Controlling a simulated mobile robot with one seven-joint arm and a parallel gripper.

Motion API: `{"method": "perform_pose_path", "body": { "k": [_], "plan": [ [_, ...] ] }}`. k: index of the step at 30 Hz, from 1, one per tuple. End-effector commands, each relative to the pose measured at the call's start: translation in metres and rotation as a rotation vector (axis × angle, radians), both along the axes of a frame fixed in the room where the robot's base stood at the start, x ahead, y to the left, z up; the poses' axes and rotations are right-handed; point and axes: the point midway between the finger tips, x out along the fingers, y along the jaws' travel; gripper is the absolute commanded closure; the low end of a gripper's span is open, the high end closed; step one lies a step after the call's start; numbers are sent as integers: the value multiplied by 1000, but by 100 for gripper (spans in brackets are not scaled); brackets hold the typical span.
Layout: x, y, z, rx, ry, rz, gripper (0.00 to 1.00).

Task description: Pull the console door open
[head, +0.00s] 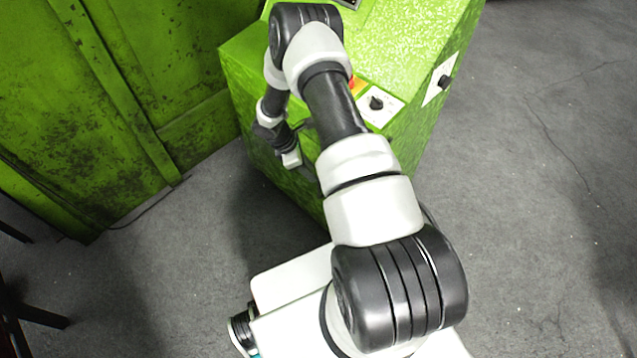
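The green console (236,68) stands at the upper middle of the head view. Its front, where my gripper is, is largely hidden behind my arm, and I cannot make out the door's edge or handle. My gripper (297,172) is low at the console's front face, left of my forearm. It looks close to the face, but I cannot tell whether it touches it. Its fingertips are too small and covered to show whether they are open or shut.
A large green, stained metal panel (60,120) stands to the left. Black knobs on white plates (380,104) sit on the console's top and right side (440,82). Dark legs (35,315) show at the lower left. Grey floor (540,200) is clear at right.

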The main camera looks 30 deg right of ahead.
Motion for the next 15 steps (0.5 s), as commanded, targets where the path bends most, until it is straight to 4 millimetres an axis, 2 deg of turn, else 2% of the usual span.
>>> {"method": "perform_pose_path", "body": {
  "k": [1,6,12,15],
  "plan": [
    [-3,-5,-13,1,3,-2,72],
    [-6,-18,-46,0,1,-3,72],
    [-8,-29,-73,1,0,-2,72],
    [-8,-31,-79,1,0,-2,72]
  ]
}}
